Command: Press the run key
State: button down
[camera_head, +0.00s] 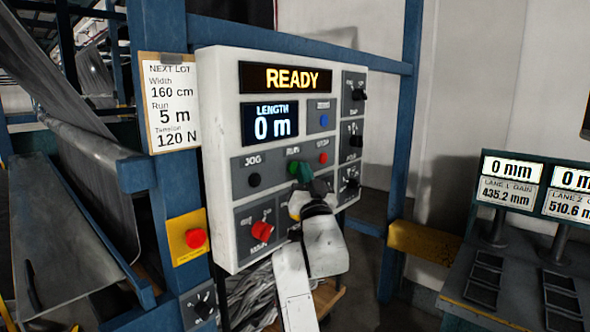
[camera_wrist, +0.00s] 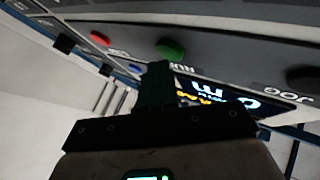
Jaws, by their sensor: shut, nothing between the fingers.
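The run key is a round green button (camera_wrist: 170,50) on the grey key strip in the wrist view, under the RUN label. My gripper (camera_wrist: 158,72) is shut and empty, its dark green fingertips just short of or at the button's edge in that view; whether they touch cannot be told. The display (camera_head: 285,79) reads READY, and the length display (camera_head: 270,123) reads 0 m.
A blue key (camera_head: 323,119) is above. The red MAIN switch (camera_head: 261,231) is below left. A red emergency button (camera_head: 195,238) is on the post.

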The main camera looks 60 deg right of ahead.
jog(key=shift+w+d+b, duration=0.1)
jog(key=shift+w+b, duration=0.2)
jog(key=shift+w, duration=0.1)
dwell(0.4)
dwell(0.4)
jog(key=shift+s+a+p, duration=0.2)
jog(key=shift+s+p, duration=0.1)
jog(key=shift+s, duration=0.5)
jog(key=s+p, duration=0.1)
jog(key=s, duration=0.1)
jog(key=s+a, duration=0.1)
jog(key=s, duration=0.2)
jog(key=shift+a+p, duration=0.1)
jog(key=shift+p, duration=0.25)
dwell(0.6)
